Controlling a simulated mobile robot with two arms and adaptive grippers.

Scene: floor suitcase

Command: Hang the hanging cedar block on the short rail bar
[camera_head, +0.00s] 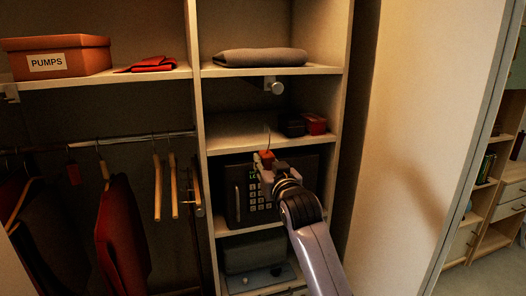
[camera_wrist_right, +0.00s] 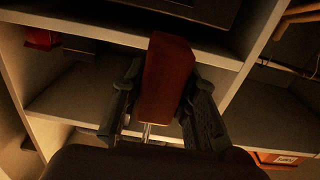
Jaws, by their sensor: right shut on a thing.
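The hanging cedar block (camera_head: 267,156) is a small reddish block with a thin wire hook rising from its top. My right gripper (camera_head: 265,168) is shut on it and holds it in front of the middle compartments, above the safe's keypad. In the right wrist view the block (camera_wrist_right: 168,75) sits between both fingers (camera_wrist_right: 165,110). The short rail bar (camera_head: 276,87) appears as a pale round end under the shelf with the grey folded cloth. It is above the hook and apart from it. My left gripper is not in view.
A black box (camera_head: 292,124) and a red box (camera_head: 315,123) stand on the shelf behind the block. A dark safe (camera_head: 242,197) fills the compartment below. Left, a long rail (camera_head: 120,141) carries hangers and clothes. A white panel (camera_head: 425,120) stands right.

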